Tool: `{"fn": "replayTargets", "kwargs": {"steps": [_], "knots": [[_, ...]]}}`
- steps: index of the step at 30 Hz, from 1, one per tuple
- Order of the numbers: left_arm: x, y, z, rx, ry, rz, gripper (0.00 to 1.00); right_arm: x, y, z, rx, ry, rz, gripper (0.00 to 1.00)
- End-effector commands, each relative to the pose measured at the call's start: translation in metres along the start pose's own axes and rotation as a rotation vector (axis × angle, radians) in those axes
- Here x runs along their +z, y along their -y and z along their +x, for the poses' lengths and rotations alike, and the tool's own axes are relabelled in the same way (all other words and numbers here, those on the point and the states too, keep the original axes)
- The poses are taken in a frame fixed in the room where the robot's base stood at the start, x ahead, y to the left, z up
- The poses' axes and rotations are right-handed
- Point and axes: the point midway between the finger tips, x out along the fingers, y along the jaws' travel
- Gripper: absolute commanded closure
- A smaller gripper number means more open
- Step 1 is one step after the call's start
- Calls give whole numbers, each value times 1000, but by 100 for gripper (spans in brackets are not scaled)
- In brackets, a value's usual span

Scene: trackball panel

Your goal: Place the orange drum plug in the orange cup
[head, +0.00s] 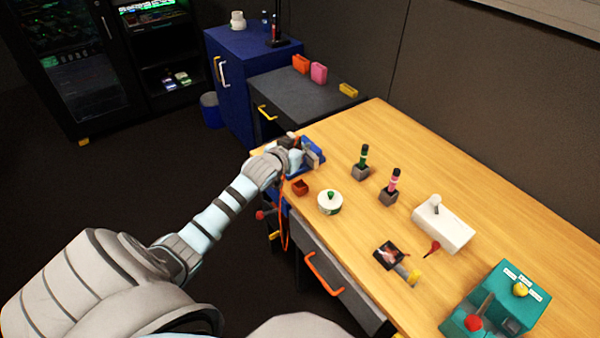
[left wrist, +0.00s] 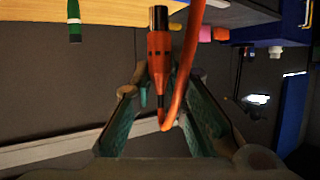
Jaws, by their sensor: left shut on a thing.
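My left gripper (head: 294,156) is over the far left end of the wooden table, beside a blue object. In the left wrist view, which looks upside down, its two fingers (left wrist: 162,90) close around the orange drum plug (left wrist: 159,50). The plug has a dark metal end and an orange cord that loops beside it. In the head view the plug is hidden, but its orange cord (head: 286,232) hangs past the table's edge. A small orange-red open cup (head: 300,187) stands on the table near that edge, just in front of the gripper. My right gripper is not visible.
Orange (head: 300,63), pink (head: 318,72) and yellow (head: 348,90) containers stand on the dark cabinet (head: 290,95) behind. A white round tin (head: 330,202), green and pink handled tools in stands, a white box (head: 443,224) and a teal box (head: 530,305) stand along the table.

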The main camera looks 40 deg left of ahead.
Motion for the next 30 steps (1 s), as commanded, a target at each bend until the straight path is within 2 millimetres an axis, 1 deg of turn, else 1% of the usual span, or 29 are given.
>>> {"fn": "replayTargets", "kwargs": {"steps": [1, 3, 4, 6, 10, 14, 16, 22, 28, 29, 30], "knots": [[24, -1, 9, 0, 4, -3, 100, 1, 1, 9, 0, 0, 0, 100], [48, -2, 19, 0, 4, -1, 100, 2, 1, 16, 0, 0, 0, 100], [56, -1, 23, 0, 3, -1, 100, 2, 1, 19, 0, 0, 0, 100], [71, -2, 29, 1, 1, 0, 100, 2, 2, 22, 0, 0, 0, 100], [87, -2, 36, 1, -1, 1, 100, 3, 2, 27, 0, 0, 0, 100], [112, -2, 46, 1, 1, 1, 100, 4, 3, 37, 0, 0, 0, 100], [118, -2, 49, 1, -1, 1, 100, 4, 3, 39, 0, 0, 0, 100], [115, -2, 48, 2, -3, 2, 100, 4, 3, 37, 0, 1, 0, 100], [121, -2, 50, 2, -3, 2, 100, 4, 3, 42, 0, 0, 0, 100], [121, -2, 50, 2, -2, 2, 83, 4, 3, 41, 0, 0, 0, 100], [120, -2, 50, 2, -2, 2, 77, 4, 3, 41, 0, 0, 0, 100]]}}
